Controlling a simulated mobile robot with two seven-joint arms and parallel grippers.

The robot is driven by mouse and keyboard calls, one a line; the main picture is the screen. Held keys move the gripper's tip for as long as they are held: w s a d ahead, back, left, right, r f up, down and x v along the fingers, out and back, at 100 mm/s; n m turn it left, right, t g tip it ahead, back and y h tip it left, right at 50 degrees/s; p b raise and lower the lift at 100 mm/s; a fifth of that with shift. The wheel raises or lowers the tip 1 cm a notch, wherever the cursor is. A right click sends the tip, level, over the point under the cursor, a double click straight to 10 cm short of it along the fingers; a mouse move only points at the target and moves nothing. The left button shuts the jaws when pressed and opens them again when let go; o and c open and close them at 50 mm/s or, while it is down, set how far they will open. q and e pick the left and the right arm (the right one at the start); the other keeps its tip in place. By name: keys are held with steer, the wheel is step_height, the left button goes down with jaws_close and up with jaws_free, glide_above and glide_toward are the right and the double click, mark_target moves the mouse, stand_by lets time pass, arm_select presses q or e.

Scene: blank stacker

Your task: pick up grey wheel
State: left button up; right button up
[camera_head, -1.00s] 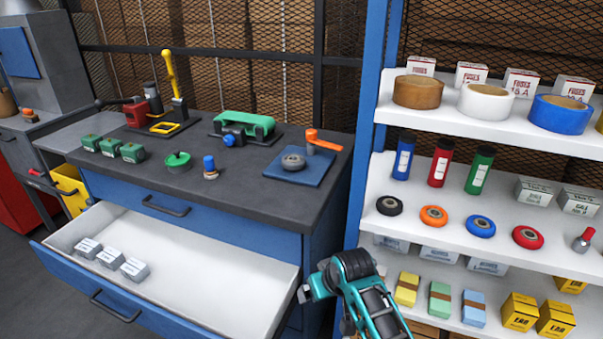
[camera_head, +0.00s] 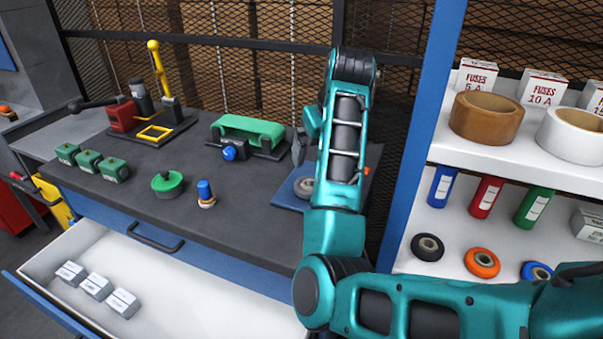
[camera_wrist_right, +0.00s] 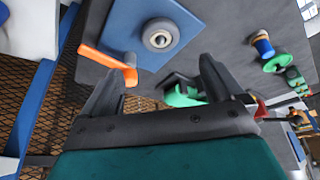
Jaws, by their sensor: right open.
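The grey wheel (camera_head: 303,187) lies flat on a blue plate (camera_head: 289,199) at the right end of the dark workbench. My right arm hides part of it in the head view. My right gripper (camera_wrist_right: 167,65) is open and empty. The wheel appears beyond and between its fingertips, apart from both. My left gripper is not in view.
An orange lever (camera_wrist_right: 105,62) stands on the plate's edge, close to one finger. A green clamp tool (camera_head: 247,132), a blue-topped piece (camera_head: 205,193) and a green round piece (camera_head: 167,183) share the bench. An open drawer (camera_head: 190,292) lies below; shelves stand right.

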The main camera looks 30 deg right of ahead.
glide_above(309, 188)
steer(key=s, duration=0.2)
steer(key=f, duration=0.6)
steer(key=shift+d, duration=0.3)
steer(key=shift+w+x, duration=0.2)
steer(key=shift+x, duration=2.85)
steer(key=shift+d+r, duration=0.1)
steer(key=shift+d, duration=0.1)
steer(key=c, duration=1)
steer(key=shift+r, duration=0.15)
